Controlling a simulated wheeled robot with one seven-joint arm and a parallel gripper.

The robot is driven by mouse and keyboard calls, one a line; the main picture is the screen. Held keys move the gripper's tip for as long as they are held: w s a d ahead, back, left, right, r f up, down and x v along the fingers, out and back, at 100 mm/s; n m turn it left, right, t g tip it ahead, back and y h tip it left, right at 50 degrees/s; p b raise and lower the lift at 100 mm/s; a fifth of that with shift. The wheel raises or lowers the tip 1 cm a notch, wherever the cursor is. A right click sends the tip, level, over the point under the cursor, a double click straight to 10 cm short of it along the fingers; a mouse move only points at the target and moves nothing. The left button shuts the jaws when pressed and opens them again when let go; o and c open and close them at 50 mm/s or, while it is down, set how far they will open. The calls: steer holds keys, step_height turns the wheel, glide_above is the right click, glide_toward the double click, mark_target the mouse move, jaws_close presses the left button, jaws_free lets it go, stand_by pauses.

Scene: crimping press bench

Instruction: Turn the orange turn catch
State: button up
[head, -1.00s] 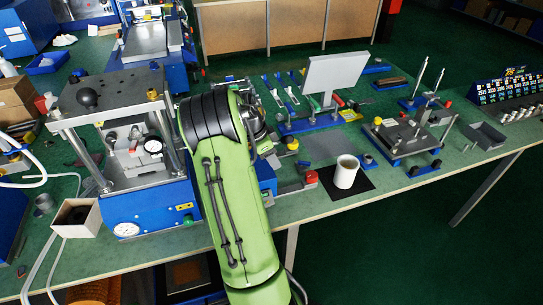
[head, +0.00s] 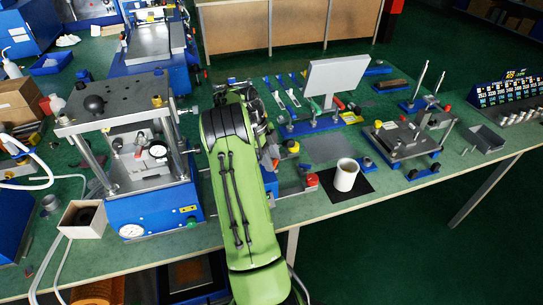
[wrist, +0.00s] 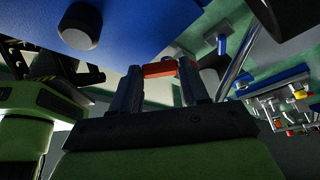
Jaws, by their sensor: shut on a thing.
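The orange turn catch (wrist: 160,70) shows in the wrist view as a small orange-red bar between the fingertips of my gripper (wrist: 161,76). The gripper's two dark fingers are closed on it, one on each side. In the head view my green arm covers the gripper and the catch, so the catch's angle cannot be told there. A blue surface lies just beyond the fingers in the wrist view.
The blue press (head: 158,203) with its grey top plate stands left of my arm. A white cup (head: 346,175) stands on a dark mat to the right. An upright white panel (head: 338,77) and a grey fixture (head: 404,138) stand farther right.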

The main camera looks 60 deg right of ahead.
steer(key=m+p, duration=0.1)
steer(key=m, duration=0.1)
steer(key=m+y+p, duration=0.1)
steer(key=m+p, duration=0.1)
steer(key=d+m+y+p, duration=0.1)
steer(key=m+p, duration=0.1)
steer(key=shift+w+r+t, duration=0.15)
steer(key=shift+r+t, duration=0.05)
steer(key=shift+t, duration=0.2)
steer(key=shift+w+d+f+m+t+y+p, duration=0.15)
steer(key=shift+m+y+p, duration=0.2)
steer(key=shift+m, duration=0.6)
steer(key=shift+s+a+m+t+y+p, duration=0.2)
steer(key=shift+m+y, duration=0.25)
steer(key=shift+m, duration=0.5)
steer(key=shift+w, duration=0.2)
steer(key=o, duration=1.1)
steer(key=shift+c, duration=0.2)
steer(key=shift+r, duration=0.2)
